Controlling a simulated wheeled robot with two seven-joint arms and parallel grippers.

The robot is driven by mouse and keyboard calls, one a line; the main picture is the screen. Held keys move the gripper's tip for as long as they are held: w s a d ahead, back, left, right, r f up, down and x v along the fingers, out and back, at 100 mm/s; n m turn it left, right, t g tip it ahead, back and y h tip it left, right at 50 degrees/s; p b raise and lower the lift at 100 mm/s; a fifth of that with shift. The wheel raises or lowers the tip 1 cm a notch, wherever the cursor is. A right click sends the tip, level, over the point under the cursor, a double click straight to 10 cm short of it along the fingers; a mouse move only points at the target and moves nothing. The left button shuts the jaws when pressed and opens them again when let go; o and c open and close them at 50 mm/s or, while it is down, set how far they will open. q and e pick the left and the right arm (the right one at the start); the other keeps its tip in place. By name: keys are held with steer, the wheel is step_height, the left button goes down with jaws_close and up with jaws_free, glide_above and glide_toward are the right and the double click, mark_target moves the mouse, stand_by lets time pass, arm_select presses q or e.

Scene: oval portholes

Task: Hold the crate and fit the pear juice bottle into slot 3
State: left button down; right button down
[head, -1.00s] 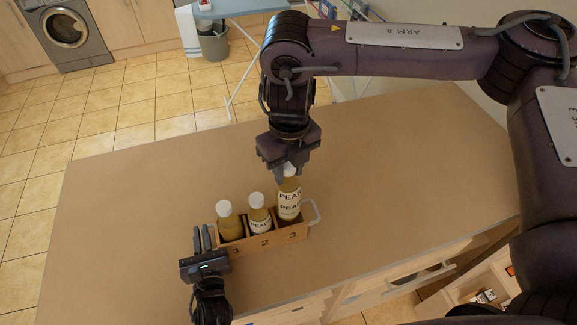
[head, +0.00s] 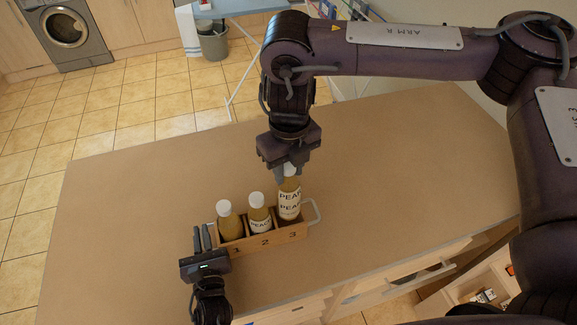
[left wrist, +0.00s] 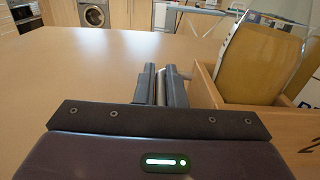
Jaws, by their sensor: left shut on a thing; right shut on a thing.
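The wooden crate (head: 268,245) stands on the counter, its slots numbered 1, 2 and 3. My right gripper (head: 290,172) is shut on the cap end of the pear juice bottle (head: 289,199), which is upright at slot 3. This bottle rises higher than the other two; its base is hidden by the crate's front wall, so I cannot tell how deep it sits. My left gripper (head: 203,238) is at the crate's left end. In the left wrist view its fingers (left wrist: 161,84) are shut on the crate's grey handle, mostly hidden between them.
A white-capped bottle (head: 229,222) stands in slot 1 and another bottle (head: 259,213) in slot 2. A pale handle (head: 315,212) sticks out at the crate's right end. The counter (head: 140,210) is clear on the left and behind. Its front edge lies close before the crate.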

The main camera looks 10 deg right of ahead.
mark_target(288, 184)
steer(key=shift+f, duration=0.1)
steer(key=shift+f, duration=0.8)
steer(key=shift+f, duration=1.05)
stand_by(0.4)
steer(key=shift+f, duration=0.95)
